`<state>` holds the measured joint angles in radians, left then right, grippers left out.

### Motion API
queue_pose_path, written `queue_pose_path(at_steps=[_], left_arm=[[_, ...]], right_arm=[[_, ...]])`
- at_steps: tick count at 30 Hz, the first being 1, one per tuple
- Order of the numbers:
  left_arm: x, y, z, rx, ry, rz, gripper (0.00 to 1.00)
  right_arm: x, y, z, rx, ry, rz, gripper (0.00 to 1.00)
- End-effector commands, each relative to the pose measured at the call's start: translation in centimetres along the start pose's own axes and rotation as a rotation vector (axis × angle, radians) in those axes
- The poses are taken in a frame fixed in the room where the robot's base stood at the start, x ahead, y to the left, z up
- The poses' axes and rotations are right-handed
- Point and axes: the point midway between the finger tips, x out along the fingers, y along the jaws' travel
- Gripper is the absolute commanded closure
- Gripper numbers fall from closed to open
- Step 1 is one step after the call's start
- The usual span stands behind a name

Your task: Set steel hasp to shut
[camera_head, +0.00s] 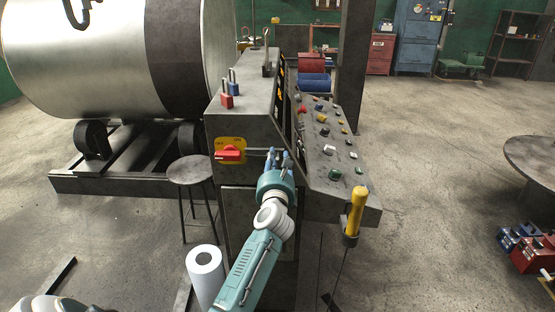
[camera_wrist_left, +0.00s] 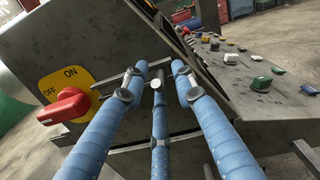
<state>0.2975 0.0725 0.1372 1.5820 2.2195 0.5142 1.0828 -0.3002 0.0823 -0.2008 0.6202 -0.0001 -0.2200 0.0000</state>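A thin steel bar (camera_wrist_left: 108,84), which may be the hasp, runs from beside the red switch handle (camera_wrist_left: 66,106) toward my left gripper (camera_wrist_left: 160,72). In the head view the bar (camera_head: 257,150) shows between the red handle (camera_head: 229,154) and my left gripper (camera_head: 281,160). The gripper's blue fingers are spread, with a gap between them and nothing clearly held. They are close to the cabinet's front face; I cannot tell whether they touch the bar. The bar's right end is partly hidden by the fingers. My right gripper is not in view.
The switch has a yellow plate (camera_wrist_left: 73,78) marked ON and OFF. A red padlock (camera_head: 227,101) and a blue padlock (camera_head: 234,89) stand on the cabinet. The sloped button panel (camera_head: 320,165) lies right of my gripper. A stool (camera_head: 190,170) and white roll (camera_head: 204,270) stand left.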

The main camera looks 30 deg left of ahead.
Motion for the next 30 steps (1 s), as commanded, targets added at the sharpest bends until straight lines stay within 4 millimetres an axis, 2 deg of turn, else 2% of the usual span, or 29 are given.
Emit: queue_pose_path(at_steps=[3, 7, 8, 17, 24, 30], left_arm=[[0.0, 0.0, 0.0, 0.000, -0.001, 0.000, 0.73], [0.0, 0.0, 0.0, 0.001, -0.001, 0.000, 0.97], [0.0, 0.0, 0.0, 0.001, -0.001, 0.000, 1.00], [-0.1, 0.2, 0.0, 0.003, 0.002, 0.001, 1.00], [-0.1, 3.2, 0.6, 0.006, 0.005, 0.004, 1.00], [-0.1, 3.4, 0.3, 0.003, 0.006, 0.005, 1.00]], right_arm=[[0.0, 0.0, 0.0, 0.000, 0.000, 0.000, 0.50], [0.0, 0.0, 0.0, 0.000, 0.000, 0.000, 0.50], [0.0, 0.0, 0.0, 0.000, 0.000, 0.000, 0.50], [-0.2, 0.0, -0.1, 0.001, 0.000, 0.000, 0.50], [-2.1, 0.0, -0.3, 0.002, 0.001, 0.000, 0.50], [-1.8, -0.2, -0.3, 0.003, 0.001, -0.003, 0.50]])
